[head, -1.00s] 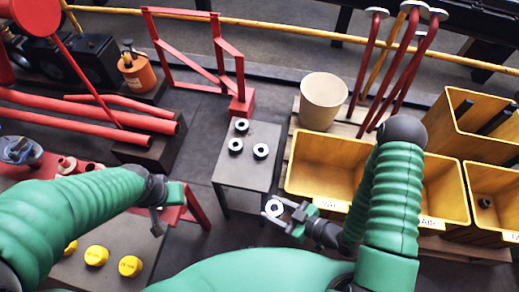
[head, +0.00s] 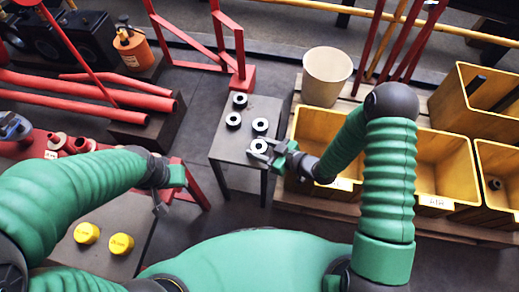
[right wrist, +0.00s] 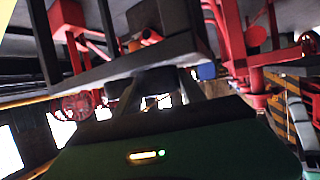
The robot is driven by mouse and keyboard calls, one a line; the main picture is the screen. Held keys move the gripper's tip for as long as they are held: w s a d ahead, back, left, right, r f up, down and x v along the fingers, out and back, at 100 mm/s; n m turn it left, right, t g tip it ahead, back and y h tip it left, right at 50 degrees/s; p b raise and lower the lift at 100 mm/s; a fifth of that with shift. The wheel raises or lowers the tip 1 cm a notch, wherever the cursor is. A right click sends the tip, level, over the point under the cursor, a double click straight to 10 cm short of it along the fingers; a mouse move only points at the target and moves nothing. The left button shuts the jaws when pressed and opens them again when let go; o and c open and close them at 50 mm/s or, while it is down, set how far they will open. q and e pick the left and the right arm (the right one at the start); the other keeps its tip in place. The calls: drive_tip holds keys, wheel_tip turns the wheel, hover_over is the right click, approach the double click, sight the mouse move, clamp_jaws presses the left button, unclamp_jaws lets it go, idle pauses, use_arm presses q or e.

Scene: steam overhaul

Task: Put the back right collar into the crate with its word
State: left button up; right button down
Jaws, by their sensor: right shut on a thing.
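My right gripper (head: 270,153) is shut on a dark collar (head: 259,145) with a pale centre, at the front right corner of the small grey table (head: 232,148). I cannot tell whether this collar touches the table. Three similar collars stand on the table: one at the back (head: 240,101), one at the left (head: 233,121) and one at the right (head: 260,126). Yellow crates stand to the right: a near one (head: 310,122) with its label mostly hidden by my arm, and a middle one (head: 456,150) with a small, hard-to-read label. My left gripper (head: 166,197) is away at the left, its jaws unclear.
A further yellow crate (head: 500,165) at the right edge holds a small dark ring. A beige bucket (head: 327,75) stands behind the near crate. Red frames (head: 238,75) rise behind the table. Yellow caps (head: 121,243) sit on a bench at front left.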

drive_tip(key=shift+r, duration=0.1)
drive_tip(key=c, duration=0.7)
unclamp_jaws()
drive_tip(key=shift+s, duration=0.1)
